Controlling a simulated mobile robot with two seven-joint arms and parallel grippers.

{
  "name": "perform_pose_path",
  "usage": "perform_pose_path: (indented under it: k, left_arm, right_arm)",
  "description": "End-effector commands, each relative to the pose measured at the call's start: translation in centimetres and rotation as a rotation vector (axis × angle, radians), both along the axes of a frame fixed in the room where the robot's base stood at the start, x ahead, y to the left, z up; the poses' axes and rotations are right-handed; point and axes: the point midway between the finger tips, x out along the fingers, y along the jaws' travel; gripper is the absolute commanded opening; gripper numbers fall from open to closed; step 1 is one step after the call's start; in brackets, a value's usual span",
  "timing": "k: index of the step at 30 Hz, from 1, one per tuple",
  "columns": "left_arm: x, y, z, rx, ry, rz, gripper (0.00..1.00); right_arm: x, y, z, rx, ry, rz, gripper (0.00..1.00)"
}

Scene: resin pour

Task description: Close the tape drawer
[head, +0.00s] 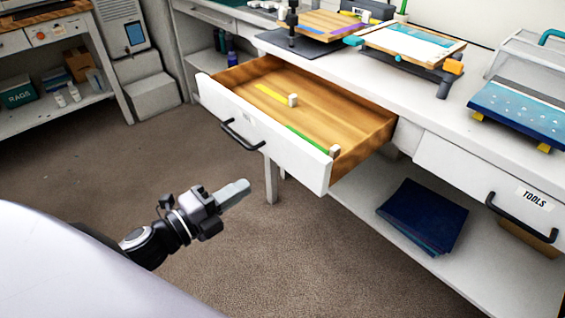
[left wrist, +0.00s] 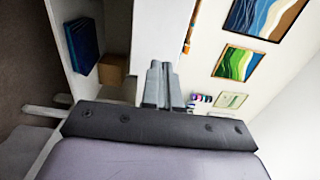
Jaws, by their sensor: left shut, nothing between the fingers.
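The open drawer (head: 262,136) is pulled out from the workbench in the head view, with a white front and a wooden inside. Its black handle (head: 240,136) is on the front face. A yellow strip, a green strip and small pale blocks show inside. My left gripper (head: 236,190) is below and in front of the drawer front, apart from it, shut and empty. In the left wrist view its shut fingers (left wrist: 160,85) point at the bench side. The drawer's label is too small to read. My right gripper is not in view.
A shut drawer labelled TOOLS (head: 487,180) is to the right. The benchtop (head: 400,90) holds framed boards and a blue tray (head: 520,112). Dark blue folded items (head: 422,213) lie on the lower shelf. A side bench (head: 60,105) stands at left. The floor before the drawer is clear.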

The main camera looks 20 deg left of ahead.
Motion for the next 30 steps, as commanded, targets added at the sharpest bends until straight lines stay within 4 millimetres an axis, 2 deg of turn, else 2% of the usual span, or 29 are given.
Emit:
perform_pose_path:
  k: [21, 30]
  left_arm:
    - [8.5, -3.4, 0.1, -0.002, 0.0, 0.002, 0.0]
    - [10.3, -4.2, 0.0, -0.003, 0.002, 0.002, 0.0]
  right_arm:
    - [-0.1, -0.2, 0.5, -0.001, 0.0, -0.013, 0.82]
    - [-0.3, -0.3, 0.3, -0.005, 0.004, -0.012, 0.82]
